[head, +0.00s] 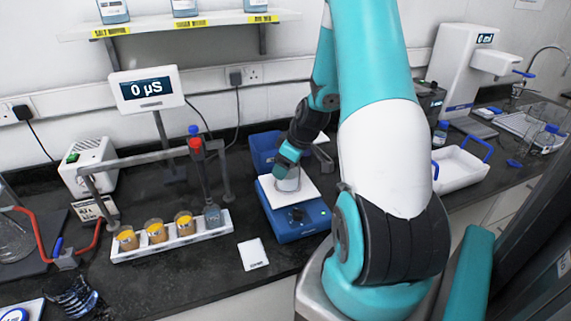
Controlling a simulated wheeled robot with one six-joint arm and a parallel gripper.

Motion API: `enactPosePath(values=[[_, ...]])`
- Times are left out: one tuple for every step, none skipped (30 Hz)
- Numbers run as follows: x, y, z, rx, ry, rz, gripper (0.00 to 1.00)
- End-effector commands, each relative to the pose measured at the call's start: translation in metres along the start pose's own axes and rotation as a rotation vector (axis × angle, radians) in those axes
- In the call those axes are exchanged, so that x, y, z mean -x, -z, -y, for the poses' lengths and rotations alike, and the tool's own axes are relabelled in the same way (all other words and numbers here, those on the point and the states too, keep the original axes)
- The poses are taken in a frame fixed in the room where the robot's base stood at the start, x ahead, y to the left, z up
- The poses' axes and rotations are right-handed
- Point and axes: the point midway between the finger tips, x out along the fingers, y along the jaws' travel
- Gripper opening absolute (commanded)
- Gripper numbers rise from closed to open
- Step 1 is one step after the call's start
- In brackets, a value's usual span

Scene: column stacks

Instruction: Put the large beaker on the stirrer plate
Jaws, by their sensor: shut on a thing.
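The stirrer plate has a white square top (308,191) on a blue base with a dark knob on its front. The large beaker (289,184) is a clear, pale vessel, upright over the middle of the white top. I cannot tell whether its bottom touches the plate or hangs slightly above it. My gripper (287,168) reaches down from above and is shut on the beaker's upper part. The fingers and wrist hide the rim and some of the far side.
A white rack (182,242) with several amber-filled beakers stands left of the stirrer, under a metal rail. A white card (252,254) lies in front. A blue device (264,150) stands behind the stirrer. A white tray with blue handles (459,169) stands to the right.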

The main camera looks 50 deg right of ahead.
Motion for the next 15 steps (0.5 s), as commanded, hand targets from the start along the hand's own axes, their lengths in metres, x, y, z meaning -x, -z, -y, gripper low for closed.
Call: enactPosePath(values=[[-0.0025,-0.0008,-0.0001,0.000,0.000,-0.001,0.42],[-0.0036,-0.0013,-0.0001,0.000,0.000,-0.001,0.42],[-0.0020,-0.0008,0.0000,0.000,0.000,0.000,0.82],[-0.0019,-0.0007,0.0000,0.000,0.000,0.000,0.89],[-0.0019,-0.0007,0.0001,0.000,0.000,0.000,0.96],[-0.0019,-0.0007,0.0001,0.000,0.000,0.000,0.99],[-0.0019,-0.0007,0.0001,0.000,0.000,0.000,0.99],[-0.0018,-0.0007,0.0001,0.000,0.000,0.000,0.99],[-0.0018,-0.0007,0.0001,0.000,0.000,0.000,0.99],[-0.0018,-0.0007,0.0001,0.000,0.001,0.000,0.99],[-0.0018,-0.0007,0.0001,0.000,0.001,0.000,0.99],[-0.0017,-0.0006,0.0002,0.000,0.001,0.000,0.99],[-0.0013,-0.0004,0.0002,0.000,0.001,0.000,0.99],[-0.0004,-0.0001,0.0001,0.000,0.001,0.000,0.99],[0.0017,0.0008,0.0001,0.000,0.000,0.000,0.99]])
